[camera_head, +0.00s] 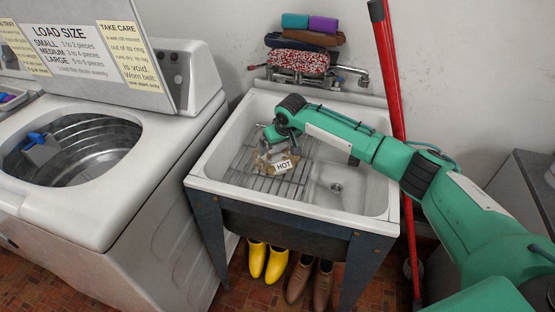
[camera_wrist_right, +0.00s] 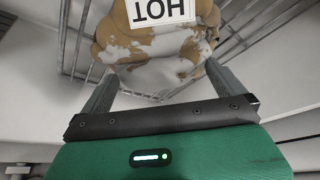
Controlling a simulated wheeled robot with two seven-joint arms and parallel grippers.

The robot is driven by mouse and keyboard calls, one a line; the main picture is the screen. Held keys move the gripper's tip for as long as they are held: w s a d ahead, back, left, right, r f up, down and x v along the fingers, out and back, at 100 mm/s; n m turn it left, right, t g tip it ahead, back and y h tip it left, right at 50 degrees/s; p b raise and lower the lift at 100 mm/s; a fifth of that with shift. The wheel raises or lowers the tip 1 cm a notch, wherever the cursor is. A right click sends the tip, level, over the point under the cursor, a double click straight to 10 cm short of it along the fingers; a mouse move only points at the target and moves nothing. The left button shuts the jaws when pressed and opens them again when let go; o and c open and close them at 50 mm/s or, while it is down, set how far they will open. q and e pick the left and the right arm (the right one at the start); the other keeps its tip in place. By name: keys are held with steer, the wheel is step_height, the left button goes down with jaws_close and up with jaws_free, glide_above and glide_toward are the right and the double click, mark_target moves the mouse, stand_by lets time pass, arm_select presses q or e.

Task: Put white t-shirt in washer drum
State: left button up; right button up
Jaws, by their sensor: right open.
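A crumpled white cloth with brown patches and a "HOT" label, which looks like the t-shirt (camera_head: 286,168), lies on the wire rack in the sink. In the right wrist view the cloth (camera_wrist_right: 165,68) lies ahead of and between the fingers. My right gripper (camera_head: 271,150) is open over the sink, close to the cloth; I cannot tell whether they touch. It also shows in the right wrist view (camera_wrist_right: 160,84). The washer drum (camera_head: 100,143) is open at the left. My left gripper is not in view.
A blue and grey object (camera_head: 40,148) sits at the left of the drum opening. Folded cloths (camera_head: 299,62) rest at the faucet. A red pole (camera_head: 391,90) leans behind my arm.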

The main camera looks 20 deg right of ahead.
steer(key=shift+c, duration=0.2)
steer(key=c, duration=1.1)
steer(key=shift+r, duration=0.1)
